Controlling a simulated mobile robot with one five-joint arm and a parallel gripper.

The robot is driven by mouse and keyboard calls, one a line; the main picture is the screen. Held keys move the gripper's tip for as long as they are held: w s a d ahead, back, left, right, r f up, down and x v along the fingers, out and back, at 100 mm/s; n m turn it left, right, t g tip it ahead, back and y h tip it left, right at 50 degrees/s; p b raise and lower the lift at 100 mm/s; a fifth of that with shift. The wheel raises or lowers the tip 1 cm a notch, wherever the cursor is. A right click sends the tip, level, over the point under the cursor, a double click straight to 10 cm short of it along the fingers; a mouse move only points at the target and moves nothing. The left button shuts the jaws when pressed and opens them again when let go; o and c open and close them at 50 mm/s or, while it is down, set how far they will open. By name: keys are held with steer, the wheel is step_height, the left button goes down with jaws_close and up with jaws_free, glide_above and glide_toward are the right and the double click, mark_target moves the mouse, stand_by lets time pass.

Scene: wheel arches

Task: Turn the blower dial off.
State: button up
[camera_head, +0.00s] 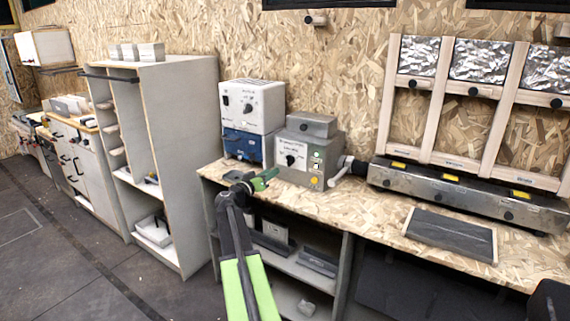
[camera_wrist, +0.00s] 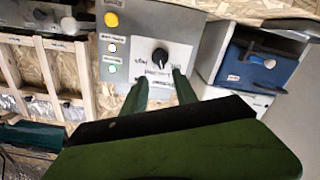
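A grey control box (camera_head: 311,136) stands on the bench, with a black dial (camera_head: 291,160) on its white front panel. In the wrist view the dial (camera_wrist: 159,57) shows between and beyond my fingertips, with a light mark on it; its lettering is too small to read. My gripper (camera_head: 266,179), with green fingers, is just in front of the box at the left. In the wrist view my gripper (camera_wrist: 160,80) is open, its two fingers apart and nothing between them. I cannot tell whether a fingertip touches the panel.
A white and blue unit (camera_head: 251,107) with its own knobs stands left of the box. Coloured buttons (camera_wrist: 112,46) sit beside the dial. A long metal unit (camera_head: 465,190) and a dark slab (camera_head: 450,229) are at the right. The bench between (camera_head: 352,207) is clear.

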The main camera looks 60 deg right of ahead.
mark_target(287, 161)
steer(key=d, duration=1.1)
steer(key=shift+d, duration=0.15)
jaws_close()
